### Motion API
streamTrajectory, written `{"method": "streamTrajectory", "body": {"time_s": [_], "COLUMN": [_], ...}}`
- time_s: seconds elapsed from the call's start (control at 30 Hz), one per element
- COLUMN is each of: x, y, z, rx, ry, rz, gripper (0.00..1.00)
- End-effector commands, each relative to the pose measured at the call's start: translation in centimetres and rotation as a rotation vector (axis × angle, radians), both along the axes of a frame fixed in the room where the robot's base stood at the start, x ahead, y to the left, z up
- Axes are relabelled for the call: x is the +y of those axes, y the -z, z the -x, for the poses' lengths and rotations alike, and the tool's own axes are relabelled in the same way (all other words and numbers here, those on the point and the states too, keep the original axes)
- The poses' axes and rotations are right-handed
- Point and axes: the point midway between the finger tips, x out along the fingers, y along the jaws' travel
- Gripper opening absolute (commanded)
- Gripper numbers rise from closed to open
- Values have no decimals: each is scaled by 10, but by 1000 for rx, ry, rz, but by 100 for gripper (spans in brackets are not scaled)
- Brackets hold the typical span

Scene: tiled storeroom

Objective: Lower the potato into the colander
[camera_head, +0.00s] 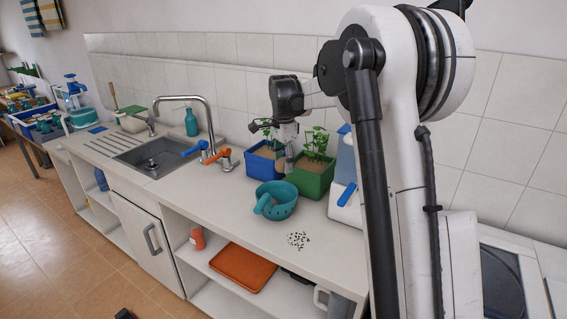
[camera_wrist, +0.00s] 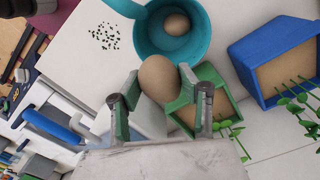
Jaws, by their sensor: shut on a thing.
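The colander (camera_head: 279,209) is a teal bowl with a handle, standing on the white counter in the head view. In the wrist view the colander (camera_wrist: 145,36) is at the top centre, with a brown, rounded potato-like item (camera_wrist: 176,25) inside it. My gripper (camera_wrist: 158,80) is shut on the brown potato (camera_wrist: 158,76), one finger on each side. The potato overlaps the colander's near rim in the wrist view; its height above it cannot be told. In the head view my gripper (camera_head: 287,165) is above and behind the colander, and the potato cannot be made out.
A green planter (camera_head: 313,183) and a blue planter (camera_head: 262,165) with seedlings stand close behind the colander. Dark seeds (camera_head: 299,240) lie in front of it. The tap (camera_head: 212,125) and sink (camera_head: 155,157) are at left. The counter's front left is clear.

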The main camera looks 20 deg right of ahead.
Motion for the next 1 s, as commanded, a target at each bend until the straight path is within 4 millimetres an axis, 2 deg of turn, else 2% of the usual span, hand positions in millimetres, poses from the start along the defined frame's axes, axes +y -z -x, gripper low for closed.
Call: {"method": "streamTrajectory", "body": {"time_s": [1.0], "x": [0], "y": [45], "z": [0], "rx": [0], "ry": [0], "rz": [0], "gripper": [9]}}
